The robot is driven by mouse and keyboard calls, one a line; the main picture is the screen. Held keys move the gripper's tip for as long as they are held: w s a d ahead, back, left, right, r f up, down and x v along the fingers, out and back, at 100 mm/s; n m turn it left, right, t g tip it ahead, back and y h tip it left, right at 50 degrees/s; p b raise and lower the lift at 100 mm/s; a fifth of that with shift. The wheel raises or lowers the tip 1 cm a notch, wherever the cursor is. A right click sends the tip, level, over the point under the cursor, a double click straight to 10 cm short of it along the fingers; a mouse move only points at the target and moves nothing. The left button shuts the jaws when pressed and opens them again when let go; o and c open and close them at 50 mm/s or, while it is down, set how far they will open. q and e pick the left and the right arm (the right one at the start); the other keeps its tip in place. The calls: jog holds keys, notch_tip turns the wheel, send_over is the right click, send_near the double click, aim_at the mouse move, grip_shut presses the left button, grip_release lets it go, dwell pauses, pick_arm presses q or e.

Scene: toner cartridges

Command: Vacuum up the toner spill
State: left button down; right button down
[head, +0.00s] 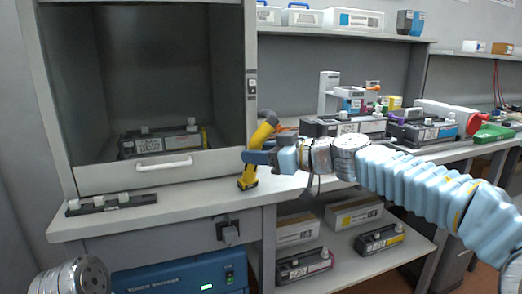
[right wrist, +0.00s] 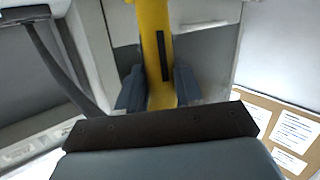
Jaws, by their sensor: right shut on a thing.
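My right gripper (head: 258,157) is shut on a yellow and black handheld tool (head: 263,133), which looks like the vacuum. The tool is roughly upright, slightly tilted, just in front of the right edge of the hood. Its lower yellow end (head: 248,178) is close above or on the bench; I cannot tell which. In the right wrist view the tool's yellow body (right wrist: 155,45) stands between the two fingers (right wrist: 158,88). I cannot make out a toner spill in either view. Of my left arm only a grey wrist part shows at the lower left; its gripper is out of view.
A hood (head: 245,120) with a partly raised front sash (head: 110,178) holds a black cartridge (head: 160,144). A flat dark strip with light knobs (head: 112,203) lies on the bench (head: 190,207) before it. More cartridges (head: 345,125) crowd the bench at right.

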aim_at(256, 132)
jog(key=shift+s+a, duration=0.1)
jog(key=shift+a, duration=0.15)
notch_tip(256, 132, up, 2)
jog(key=shift+r+p, duration=0.15)
jog(key=shift+p, duration=0.75)
jog(key=shift+r, duration=2.35)
